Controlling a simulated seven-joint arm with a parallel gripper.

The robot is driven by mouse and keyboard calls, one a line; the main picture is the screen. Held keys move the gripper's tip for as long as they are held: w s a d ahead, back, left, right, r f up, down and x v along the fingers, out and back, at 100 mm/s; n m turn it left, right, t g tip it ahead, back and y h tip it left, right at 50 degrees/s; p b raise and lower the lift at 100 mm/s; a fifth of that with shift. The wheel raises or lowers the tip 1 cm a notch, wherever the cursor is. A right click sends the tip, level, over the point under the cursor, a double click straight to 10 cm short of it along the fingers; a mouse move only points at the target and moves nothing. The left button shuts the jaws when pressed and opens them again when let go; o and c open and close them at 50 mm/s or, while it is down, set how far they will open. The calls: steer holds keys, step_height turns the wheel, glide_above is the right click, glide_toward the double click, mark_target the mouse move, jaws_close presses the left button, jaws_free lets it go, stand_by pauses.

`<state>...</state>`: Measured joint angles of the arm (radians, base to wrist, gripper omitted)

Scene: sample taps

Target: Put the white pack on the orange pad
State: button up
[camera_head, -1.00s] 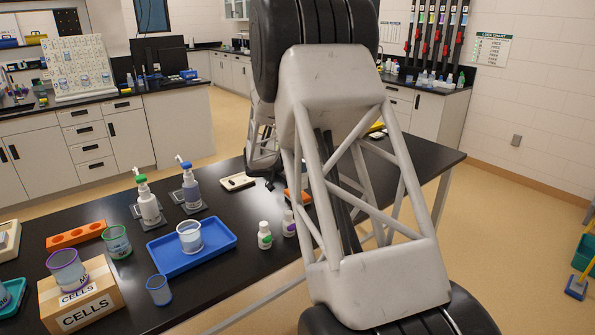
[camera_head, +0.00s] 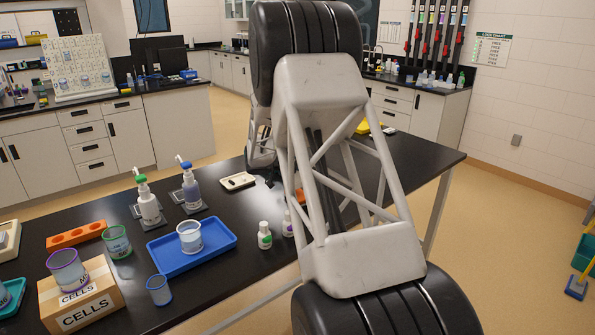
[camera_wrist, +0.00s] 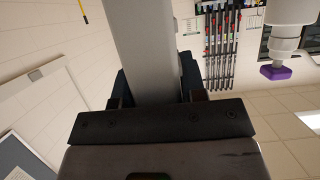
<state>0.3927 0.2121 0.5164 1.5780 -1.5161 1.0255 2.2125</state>
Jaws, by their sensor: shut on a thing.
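In the wrist view, the jaws of my gripper (camera_wrist: 158,98) are shut on a large pale grey-white block, which looks like the white pack (camera_wrist: 147,45). It runs up out of the top of the picture, so its far end is not seen.
A blue tray (camera_head: 215,258) holds a beaker. Two pump bottles (camera_head: 149,205), a beige dish (camera_head: 238,181) and an orange rack (camera_head: 76,235) stand leftward. A yellow item (camera_head: 364,127) lies behind my arm.

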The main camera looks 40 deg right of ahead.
steer(key=shift+f, duration=1.3)
steer(key=o, duration=1)
steer(key=shift+f, duration=0.15)
steer(key=shift+o, duration=0.2)
steer(key=shift+r, duration=0.2)
steer(key=v, duration=1.2)
